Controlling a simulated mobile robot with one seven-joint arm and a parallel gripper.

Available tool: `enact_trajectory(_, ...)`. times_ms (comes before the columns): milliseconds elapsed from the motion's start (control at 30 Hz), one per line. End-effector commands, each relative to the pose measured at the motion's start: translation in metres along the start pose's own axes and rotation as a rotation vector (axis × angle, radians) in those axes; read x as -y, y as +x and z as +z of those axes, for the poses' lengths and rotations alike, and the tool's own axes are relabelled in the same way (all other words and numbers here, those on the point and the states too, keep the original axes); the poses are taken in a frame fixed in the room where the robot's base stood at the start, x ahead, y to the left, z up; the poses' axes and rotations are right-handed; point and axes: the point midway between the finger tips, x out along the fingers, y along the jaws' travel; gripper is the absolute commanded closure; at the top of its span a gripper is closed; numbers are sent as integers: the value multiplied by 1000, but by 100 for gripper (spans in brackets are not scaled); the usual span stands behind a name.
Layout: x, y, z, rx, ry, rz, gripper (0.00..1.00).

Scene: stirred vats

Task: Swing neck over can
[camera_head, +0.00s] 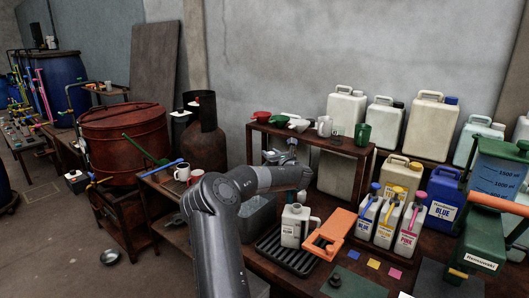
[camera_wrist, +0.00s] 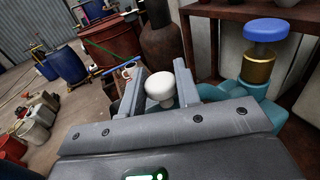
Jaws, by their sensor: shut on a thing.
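My gripper (camera_wrist: 159,90) is shut on a white rounded knob (camera_wrist: 160,86), which shows between the two fingers in the wrist view. What lies below the knob is hidden by the gripper body. The neck cannot be clearly made out in either view. In the head view my arm reaches right over a grey basin (camera_head: 258,216), and its end is small and partly hidden. A white can (camera_head: 294,226) with a handle stands upright on a black ribbed tray (camera_head: 272,250), below and close to the arm's end.
A wooden shelf (camera_head: 310,138) rises behind. In the wrist view, a blue-topped brass fitting (camera_wrist: 260,65) on a teal body stands close right of the fingers.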

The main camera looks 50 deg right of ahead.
Motion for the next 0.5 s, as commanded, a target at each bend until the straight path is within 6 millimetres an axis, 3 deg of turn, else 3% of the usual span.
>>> enact_trajectory(233, 22, -32, -1, -1, -1, 232, 100)
enact_trajectory(500, 41, -52, -1, 0, -1, 432, 100)
